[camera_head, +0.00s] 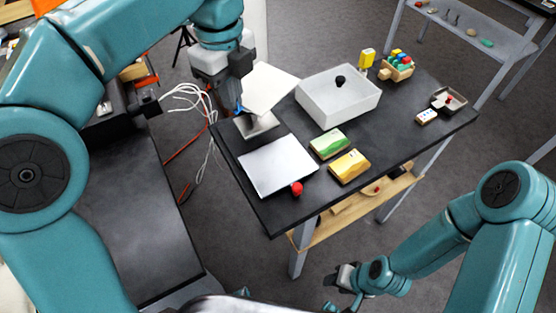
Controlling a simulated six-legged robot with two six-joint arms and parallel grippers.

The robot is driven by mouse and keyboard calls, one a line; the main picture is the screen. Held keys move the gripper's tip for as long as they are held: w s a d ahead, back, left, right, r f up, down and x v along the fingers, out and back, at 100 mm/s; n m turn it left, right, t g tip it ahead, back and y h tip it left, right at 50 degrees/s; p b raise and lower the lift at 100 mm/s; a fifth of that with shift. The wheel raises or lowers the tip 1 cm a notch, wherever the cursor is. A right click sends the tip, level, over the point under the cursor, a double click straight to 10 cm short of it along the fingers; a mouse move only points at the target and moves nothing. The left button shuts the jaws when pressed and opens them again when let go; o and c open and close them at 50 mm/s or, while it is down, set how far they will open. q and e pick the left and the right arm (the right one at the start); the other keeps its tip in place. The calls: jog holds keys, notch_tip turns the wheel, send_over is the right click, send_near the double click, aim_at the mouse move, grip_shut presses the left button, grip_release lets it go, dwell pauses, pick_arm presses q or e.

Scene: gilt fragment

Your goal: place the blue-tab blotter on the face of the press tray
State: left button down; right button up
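My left gripper (236,108) points down over the table's far left part. A small blue tab shows at its fingertips, beside a pale flat sheet (270,88) that looks like the blotter. The fingers look closed at the tab, but the grip itself is partly hidden. A small light holder (257,125) stands just below the sheet. A flat white plate with a red knob (277,166), perhaps the press tray, lies nearer on the dark table. My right gripper (340,292) is low, off the table's near side, and its fingers are too small to judge.
The dark table (400,150) also bears a white open box with a black knob (338,97), a green block (329,144), a yellow block (349,166), a yellow piece (367,58) and a wooden rack (397,68). A small tray (447,100) stands at right. White cables (190,97) hang at left.

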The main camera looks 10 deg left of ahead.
pick_arm(q)
jog(key=s+d+r+m, duration=0.1)
jog(key=d+m, duration=0.2)
jog(key=m, duration=0.1)
jog(key=b, duration=0.4)
send_over(255, 174)
jog(key=shift+m, duration=0.3)
notch_tip(255, 174, down, 14)
jog(key=shift+w+f, duration=0.1)
jog(key=shift+f, duration=0.1)
notch_tip(255, 174, down, 5)
jog(key=shift+f, duration=0.2)
jog(key=shift+r, duration=0.1)
